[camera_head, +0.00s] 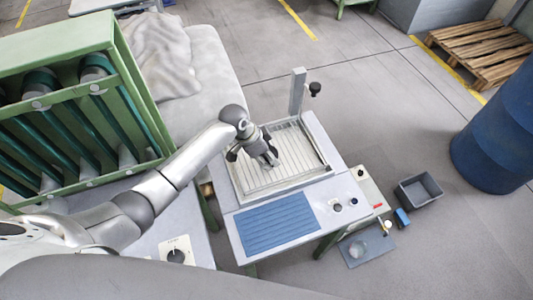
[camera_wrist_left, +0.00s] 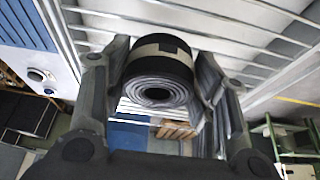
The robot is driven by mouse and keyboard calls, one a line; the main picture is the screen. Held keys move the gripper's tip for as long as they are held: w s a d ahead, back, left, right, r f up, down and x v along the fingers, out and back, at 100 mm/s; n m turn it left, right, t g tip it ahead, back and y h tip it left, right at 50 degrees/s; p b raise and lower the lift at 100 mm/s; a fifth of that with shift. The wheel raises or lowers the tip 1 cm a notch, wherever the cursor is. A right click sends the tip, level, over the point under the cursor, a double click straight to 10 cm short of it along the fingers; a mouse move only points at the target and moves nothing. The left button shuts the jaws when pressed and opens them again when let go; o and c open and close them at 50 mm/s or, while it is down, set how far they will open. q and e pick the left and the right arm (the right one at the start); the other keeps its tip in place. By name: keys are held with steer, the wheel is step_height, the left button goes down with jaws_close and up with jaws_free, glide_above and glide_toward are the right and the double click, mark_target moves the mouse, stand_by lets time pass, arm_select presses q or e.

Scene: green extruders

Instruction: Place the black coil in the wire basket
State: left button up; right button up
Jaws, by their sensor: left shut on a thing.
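My left gripper (camera_head: 266,158) reaches in from the left over the slatted wire basket (camera_head: 302,152) on the grey machine table. In the left wrist view, the same gripper (camera_wrist_left: 160,66) is shut on the black coil (camera_wrist_left: 158,72), with one finger on each side. The coil is a dark roll with a pale band, and its spiral end faces the camera. White slats (camera_wrist_left: 240,18) show behind it. I cannot tell whether the coil touches the basket. In the head view the gripper mostly hides the coil. My right gripper is not in view.
An upright post (camera_head: 297,92) with a black knob stands at the basket's back edge. A blue ribbed mat (camera_head: 277,223) lies in front. A green rack (camera_head: 70,120) stands left. A grey bin (camera_head: 419,190) and blue barrel (camera_head: 498,130) are on the right, with open floor behind.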

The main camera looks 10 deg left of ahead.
arm_select(q)
steer(key=o, duration=1.1)
steer(key=b+v, duration=0.1)
steer(key=v, duration=1.1)
steer(key=shift+r, duration=0.15)
